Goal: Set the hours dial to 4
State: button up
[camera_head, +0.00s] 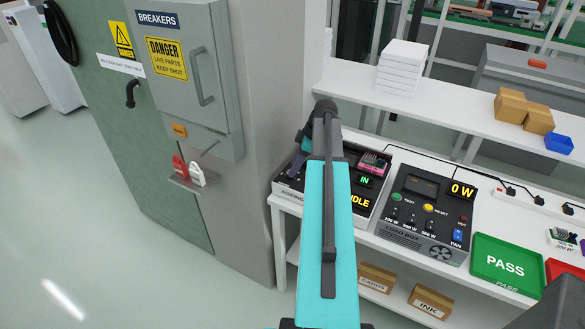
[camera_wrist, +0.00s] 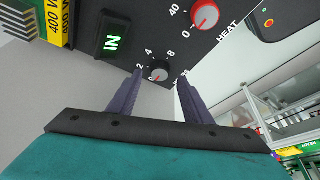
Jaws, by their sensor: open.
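In the wrist view the hours dial (camera_wrist: 161,70) is a small black knob on the dark panel (camera_wrist: 140,20). Numbers 0, 2, 4 and 8 are printed around it. Its small red mark appears to be at the lower left, near 0. My gripper (camera_wrist: 161,75) is open, with one purple finger on each side of the dial; I cannot tell whether they touch it. The right finger partly hides the "HOURS" label. In the head view my arm covers most of the panel, and the dial is hidden.
Beside the hours dial is a red heat dial (camera_wrist: 205,15). A green "IN" indicator (camera_wrist: 112,43) is lit. The load box (camera_head: 425,212) and green PASS tray (camera_head: 480,275) stand farther right. A breaker cabinet (camera_head: 225,120) and grey pillar (camera_head: 262,60) are close on the left.

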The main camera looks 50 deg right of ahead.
jog(key=shift+p+x, duration=0.4)
jog(key=shift+x, duration=1.05)
jog(key=shift+c, duration=0.2)
jog(key=c, duration=1)
